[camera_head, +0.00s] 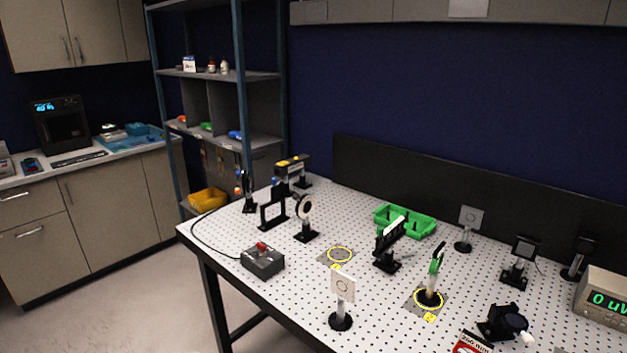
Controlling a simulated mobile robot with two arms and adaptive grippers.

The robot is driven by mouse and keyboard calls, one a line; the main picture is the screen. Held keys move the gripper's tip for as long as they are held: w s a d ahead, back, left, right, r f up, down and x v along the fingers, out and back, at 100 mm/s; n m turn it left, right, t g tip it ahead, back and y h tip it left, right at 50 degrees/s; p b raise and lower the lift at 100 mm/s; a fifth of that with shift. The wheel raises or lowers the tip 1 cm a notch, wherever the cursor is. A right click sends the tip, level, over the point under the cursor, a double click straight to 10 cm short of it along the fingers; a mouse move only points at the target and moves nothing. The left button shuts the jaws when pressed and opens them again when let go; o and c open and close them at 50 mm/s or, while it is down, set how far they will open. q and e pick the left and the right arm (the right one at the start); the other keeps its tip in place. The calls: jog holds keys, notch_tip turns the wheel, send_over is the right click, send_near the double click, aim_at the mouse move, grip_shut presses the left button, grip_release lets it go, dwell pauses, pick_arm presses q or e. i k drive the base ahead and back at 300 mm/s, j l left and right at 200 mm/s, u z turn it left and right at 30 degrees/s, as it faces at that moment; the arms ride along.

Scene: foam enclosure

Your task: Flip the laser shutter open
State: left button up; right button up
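A dark box-shaped device with a yellow label, likely the laser (292,165), stands at the back left of the perforated optics table (225,228). A black upright mount (248,193) stands left of it, and a black open frame (264,216) stands in front. Either could be the laser shutter; I cannot tell which, nor its flap position. A grey control box (263,264) with a red button (261,246) sits near the left front edge, with a black cable curving from it. Neither of my grippers is in view.
A round-lens mount (305,207), a white card on a post (343,287), a black mount (388,252) and a green-topped mount (435,262) stand on the table. A green tray (405,222) lies behind. A digital meter (604,298) is at right. Shelves stand beyond.

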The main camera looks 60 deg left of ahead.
aim_at(276, 193)
jog(key=u, duration=2)
jog(key=i+j, duration=0.3)
jog(key=i+j+z, duration=0.15)
jog(key=j, duration=0.25)
jog(key=i+j, duration=0.35)
jog(key=i+j+z, duration=0.15)
jog(key=i+j, duration=0.4)
jog(key=j, duration=0.25)
jog(key=i+j+z, duration=0.15)
jog(key=j, duration=0.25)
jog(key=i+j, duration=0.3)
jog(key=j+z, duration=0.05)
jog(key=j, duration=0.05)
